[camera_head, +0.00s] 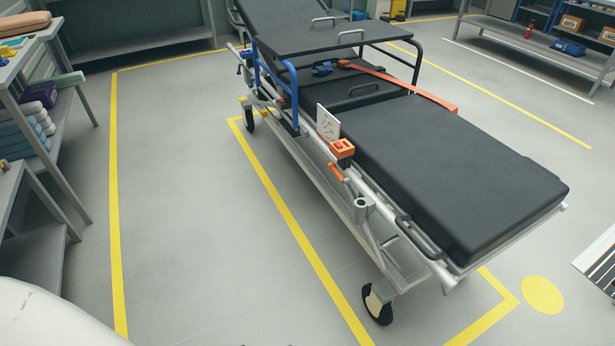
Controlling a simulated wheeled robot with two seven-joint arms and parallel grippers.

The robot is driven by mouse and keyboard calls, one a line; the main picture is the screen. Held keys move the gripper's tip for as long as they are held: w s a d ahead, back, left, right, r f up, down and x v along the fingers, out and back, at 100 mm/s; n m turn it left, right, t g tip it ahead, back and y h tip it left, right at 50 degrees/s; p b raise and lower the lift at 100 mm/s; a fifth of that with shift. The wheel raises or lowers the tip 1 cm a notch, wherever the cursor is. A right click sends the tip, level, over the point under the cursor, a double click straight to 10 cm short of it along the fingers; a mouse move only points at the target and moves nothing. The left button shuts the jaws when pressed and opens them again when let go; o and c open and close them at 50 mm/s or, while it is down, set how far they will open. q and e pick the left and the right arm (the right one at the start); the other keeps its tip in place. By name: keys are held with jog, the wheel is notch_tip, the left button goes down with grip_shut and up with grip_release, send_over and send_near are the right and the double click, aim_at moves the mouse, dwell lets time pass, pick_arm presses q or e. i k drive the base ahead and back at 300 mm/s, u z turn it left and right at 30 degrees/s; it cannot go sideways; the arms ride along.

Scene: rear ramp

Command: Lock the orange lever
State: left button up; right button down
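The orange lever (337,171) is on the near side rail of a wheeled stretcher (440,165) with a black mattress. It is a short orange handle that hangs tilted below an orange block (342,148) on the rail. A white card with dark markings (328,123) stands just behind the block. The lever is small here, and I cannot tell its latch state. Neither of my grippers is in view, and nothing is touching the lever.
Yellow floor lines (290,215) run around the stretcher. A front wheel (377,304) stands near the bottom centre. Shelves with supplies (35,120) line the left, and a metal bench (540,48) with boxes is at the back right. The floor left of the stretcher is clear.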

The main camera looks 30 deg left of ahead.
aim_at(332, 167)
jog(key=u, duration=1.35)
jog(key=i, duration=1.1)
jog(key=z, duration=0.95)
jog(key=k, duration=0.5)
jog(key=z, duration=0.7)
jog(key=i, duration=0.7)
jog(key=u, duration=0.4)
